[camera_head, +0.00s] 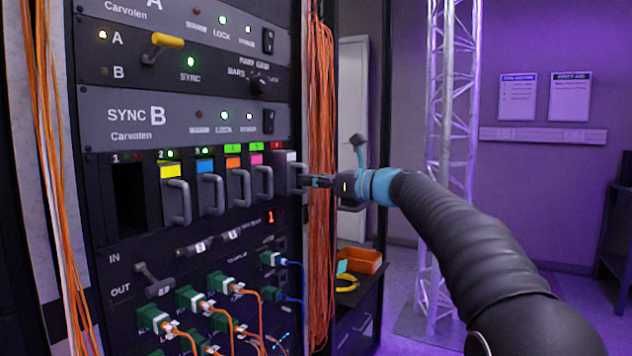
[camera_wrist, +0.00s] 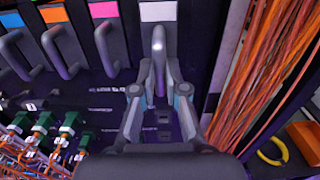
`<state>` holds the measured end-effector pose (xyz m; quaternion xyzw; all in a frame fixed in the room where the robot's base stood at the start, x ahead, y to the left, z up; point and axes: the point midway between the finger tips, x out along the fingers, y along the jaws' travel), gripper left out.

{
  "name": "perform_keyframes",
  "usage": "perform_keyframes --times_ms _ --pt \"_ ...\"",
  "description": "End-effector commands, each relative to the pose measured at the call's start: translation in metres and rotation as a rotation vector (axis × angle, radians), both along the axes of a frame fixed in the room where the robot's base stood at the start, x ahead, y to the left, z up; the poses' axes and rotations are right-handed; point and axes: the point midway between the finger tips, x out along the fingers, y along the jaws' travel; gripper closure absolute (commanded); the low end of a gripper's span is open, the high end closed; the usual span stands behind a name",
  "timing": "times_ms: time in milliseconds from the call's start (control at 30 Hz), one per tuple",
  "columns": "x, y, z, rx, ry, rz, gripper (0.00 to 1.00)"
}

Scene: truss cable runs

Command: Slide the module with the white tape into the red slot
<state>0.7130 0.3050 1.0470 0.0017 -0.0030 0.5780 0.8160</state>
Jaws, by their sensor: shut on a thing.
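The module with the white tape (camera_head: 291,156) is at the right end of the module row, by the red label (camera_head: 277,145). Its face seems to stand a little forward of that label; how deep it sits I cannot tell. In the wrist view its white tape (camera_wrist: 158,11) is at the top centre, above its grey handle (camera_wrist: 158,45). My gripper (camera_head: 308,181) reaches in from the right and is shut on this handle. In the wrist view my gripper (camera_wrist: 158,80) has one finger on each side of the handle. The slot's inside is hidden.
Modules with yellow (camera_head: 170,171), blue (camera_head: 205,166), orange (camera_head: 233,162) and pink (camera_head: 256,159) tape stand to the left. Slot 1 (camera_head: 130,195) is open and dark. Orange cables (camera_head: 320,90) hang close to the right. Green plugs (camera_head: 188,298) with leads lie below.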

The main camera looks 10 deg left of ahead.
Motion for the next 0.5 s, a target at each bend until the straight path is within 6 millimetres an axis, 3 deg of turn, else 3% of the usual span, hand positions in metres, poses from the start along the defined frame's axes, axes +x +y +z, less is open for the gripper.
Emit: perform_keyframes --times_ms 500 --pt "0.002 0.0061 0.0003 0.001 0.0 0.0 1.0"
